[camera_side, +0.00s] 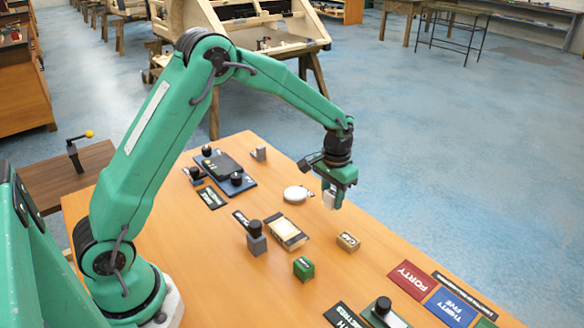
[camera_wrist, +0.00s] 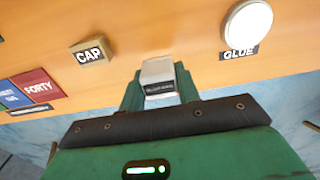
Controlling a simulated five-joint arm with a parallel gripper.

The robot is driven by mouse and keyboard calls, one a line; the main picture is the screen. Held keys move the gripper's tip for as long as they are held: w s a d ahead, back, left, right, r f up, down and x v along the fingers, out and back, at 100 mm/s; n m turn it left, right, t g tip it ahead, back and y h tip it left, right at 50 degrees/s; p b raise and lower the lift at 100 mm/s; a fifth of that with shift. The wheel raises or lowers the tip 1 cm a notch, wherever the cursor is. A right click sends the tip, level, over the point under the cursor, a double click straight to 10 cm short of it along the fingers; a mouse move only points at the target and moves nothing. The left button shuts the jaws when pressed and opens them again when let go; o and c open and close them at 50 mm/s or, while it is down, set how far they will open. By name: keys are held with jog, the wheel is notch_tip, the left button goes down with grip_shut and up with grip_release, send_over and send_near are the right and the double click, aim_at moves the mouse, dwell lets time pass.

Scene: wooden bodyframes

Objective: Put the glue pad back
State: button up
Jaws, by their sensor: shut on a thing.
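My gripper (camera_side: 338,190) hangs above the table's far right edge, shut on a small pale grey block (camera_side: 329,199). In the wrist view the block (camera_wrist: 158,72) sits between the green fingers (camera_wrist: 158,90). Its dark label is too small to read surely. A round white disc (camera_side: 296,194) lies on the table to the left of my gripper in the side view. In the wrist view this disc (camera_wrist: 248,25) is at the upper right, with a GLUE label (camera_wrist: 238,52) beside it. I cannot tell whether the held block or the disc is the glue pad.
A wooden CAP block (camera_side: 347,242), a cream pad in a dark frame (camera_side: 286,231), a grey block with black knob (camera_side: 257,238) and a green block (camera_side: 303,268) stand nearby. Red FORTY (camera_side: 411,281) and blue THIRTY FIVE (camera_side: 451,307) panels lie at the lower right.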

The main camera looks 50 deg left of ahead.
aim_at(330, 216)
jog(key=shift+w+a+f, duration=0.25)
jog(key=shift+a+f, duration=0.05)
jog(key=shift+a, duration=0.15)
jog(key=shift+f, duration=2)
jog(key=shift+f, duration=0.15)
jog(key=o, duration=0.9)
notch_tip(330, 216, up, 12)
jog(key=shift+f, duration=0.25)
jog(key=shift+r, duration=0.45)
